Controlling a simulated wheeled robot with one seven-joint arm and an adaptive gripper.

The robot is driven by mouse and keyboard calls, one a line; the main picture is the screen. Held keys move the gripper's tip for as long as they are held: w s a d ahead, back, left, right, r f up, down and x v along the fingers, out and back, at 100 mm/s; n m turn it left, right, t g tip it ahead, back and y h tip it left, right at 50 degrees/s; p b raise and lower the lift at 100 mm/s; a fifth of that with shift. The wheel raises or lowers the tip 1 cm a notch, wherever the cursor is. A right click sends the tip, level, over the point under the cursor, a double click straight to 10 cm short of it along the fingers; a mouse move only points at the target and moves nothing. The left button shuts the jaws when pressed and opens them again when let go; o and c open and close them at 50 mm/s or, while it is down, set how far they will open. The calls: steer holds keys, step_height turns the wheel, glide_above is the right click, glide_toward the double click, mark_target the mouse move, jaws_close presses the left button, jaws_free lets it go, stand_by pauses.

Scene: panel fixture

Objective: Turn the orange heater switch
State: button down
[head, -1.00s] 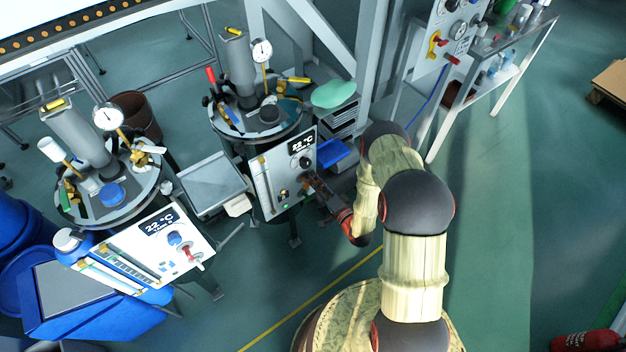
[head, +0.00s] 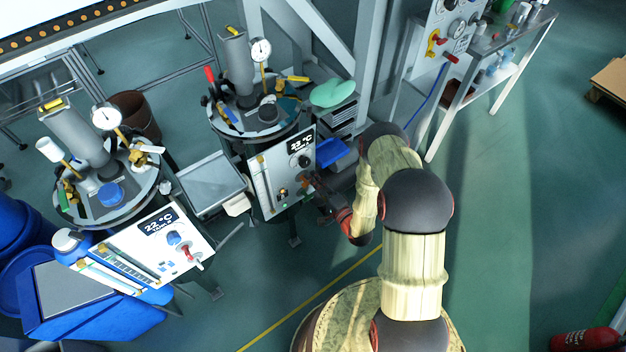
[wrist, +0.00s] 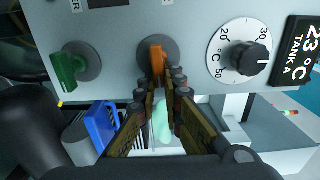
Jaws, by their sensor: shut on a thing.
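The orange heater switch (wrist: 157,57) sits on a round grey base on the light grey panel (wrist: 120,22), at top centre in the wrist view. Its handle stands roughly upright in that picture. My gripper (wrist: 159,84) has its two fingers closed on the handle from either side, with the fingertips at the panel. In the head view my gripper (head: 307,183) reaches the lower right part of the Tank A panel (head: 264,187); the switch is mostly hidden behind it there.
A green switch (wrist: 70,68) is left of the orange one, and a black dial (wrist: 250,58) is to its right. The display (wrist: 300,50) reads 23 °C, Tank A. A second panel (head: 150,250) stands at left in the head view. A blue bin (head: 331,152) is beside the tank.

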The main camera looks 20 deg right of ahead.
steer(key=shift+s+f, duration=0.2)
steer(key=shift+f, duration=0.15)
steer(key=c, duration=2.2)
jaws_free()
steer(key=shift+o, duration=1.4)
steer(key=shift+w+r, duration=0.15)
steer(key=shift+r, duration=0.05)
steer(key=v, duration=1.2)
